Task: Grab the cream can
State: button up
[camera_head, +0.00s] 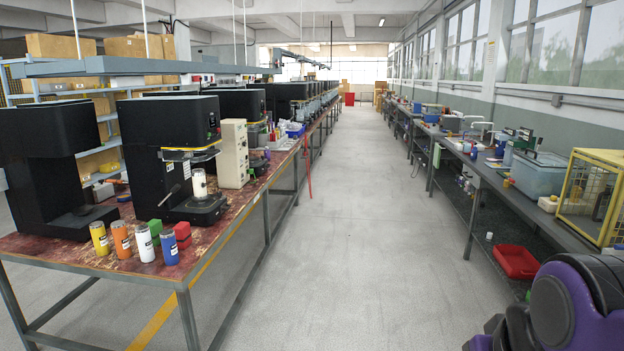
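A cream-white can (199,184) stands upright in the open front of a black seamer machine (165,150) on the left table, on its round base plate. A row of cans stands at the table's near edge: yellow (99,239), orange (121,240), white with a dark label (145,243) and blue (169,247). I cannot tell for sure which of the two whitish cans is the cream one. My gripper is not in view; only a purple and black part of my arm shows at the lower right, far from the cans.
The aisle floor (340,230) is clear. A right bench holds a yellow cage (590,198).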

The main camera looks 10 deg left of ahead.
aim_at(198, 179)
jog(key=i+j+u, duration=0.15)
jog(key=i, duration=0.4)
jog(key=i+u, duration=0.15)
jog(key=i, duration=0.35)
jog(key=i+l+u, duration=0.15)
jog(key=i, duration=0.4)
jog(key=i+u, duration=0.15)
jog(key=i, duration=0.4)
jog(key=i+l+u, duration=0.2)
jog(key=i, duration=0.3)
jog(key=i+l+u, duration=0.1)
jog(key=i+u, duration=0.2)
jog(key=u, duration=0.15)
jog(key=i+l+u, duration=0.15)
jog(key=i+u, duration=0.15)
jog(key=u, duration=0.15)
jog(key=i+l+u, duration=0.25)
jog(key=u, duration=0.25)
jog(key=i+l+u, duration=0.2)
jog(key=l+u, duration=0.25)
jog(key=i+l+u, duration=0.4)
jog(key=l, duration=0.15)
jog(key=k+j+z, duration=0.1)
jog(key=z, duration=0.2)
jog(key=k+j+z, duration=0.1)
jog(key=z, duration=0.25)
jog(key=u, duration=0.5)
